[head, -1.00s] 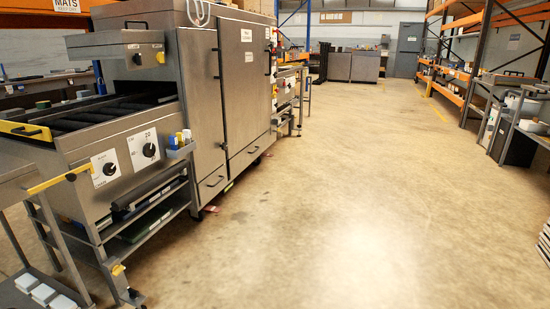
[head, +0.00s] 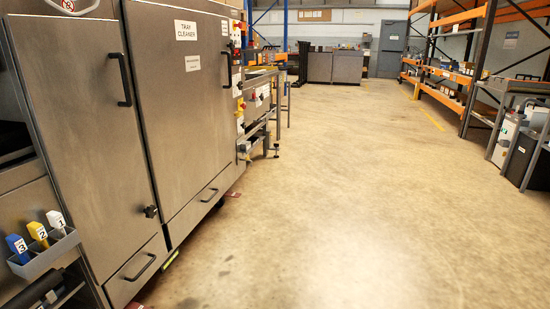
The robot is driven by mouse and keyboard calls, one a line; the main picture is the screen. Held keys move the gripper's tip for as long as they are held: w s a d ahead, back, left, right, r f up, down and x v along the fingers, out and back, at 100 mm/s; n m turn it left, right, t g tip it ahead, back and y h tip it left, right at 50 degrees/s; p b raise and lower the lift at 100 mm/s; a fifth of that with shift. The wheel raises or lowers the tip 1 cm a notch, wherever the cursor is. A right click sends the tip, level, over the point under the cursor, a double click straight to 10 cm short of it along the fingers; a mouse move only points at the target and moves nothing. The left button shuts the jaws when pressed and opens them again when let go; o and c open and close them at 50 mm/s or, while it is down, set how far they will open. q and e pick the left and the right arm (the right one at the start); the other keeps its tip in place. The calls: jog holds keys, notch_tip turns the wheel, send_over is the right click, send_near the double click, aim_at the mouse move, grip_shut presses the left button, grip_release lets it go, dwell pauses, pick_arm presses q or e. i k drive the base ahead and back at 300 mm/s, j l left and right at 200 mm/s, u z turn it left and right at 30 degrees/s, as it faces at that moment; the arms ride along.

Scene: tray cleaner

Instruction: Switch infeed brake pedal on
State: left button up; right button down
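The tray cleaner (head: 185,120) is a large steel cabinet on the left, with its two tall doors shut and a name label on one. A small red piece (head: 233,194) lies low at the floor by its far end. Another red piece (head: 140,306) shows at the bottom edge of the picture, mostly cut off. I cannot tell whether either is the infeed brake pedal, or its setting. Neither of my grippers is in view.
A grey holder (head: 45,254) with blue, yellow and white numbered tools hangs at the lower left. Red and yellow controls (head: 239,104) sit at the cabinet's far end. Orange racking (head: 445,72) and a bench stand right. The concrete floor (head: 330,200) between is clear.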

aim_at(228, 194)
jog(key=i, duration=2.2)
jog(key=i+u, duration=0.3)
jog(key=i+l+u, duration=0.25)
jog(key=i, duration=0.25)
jog(key=i+l+u, duration=1.35)
jog(key=k+j, duration=0.05)
jog(key=k, duration=0.05)
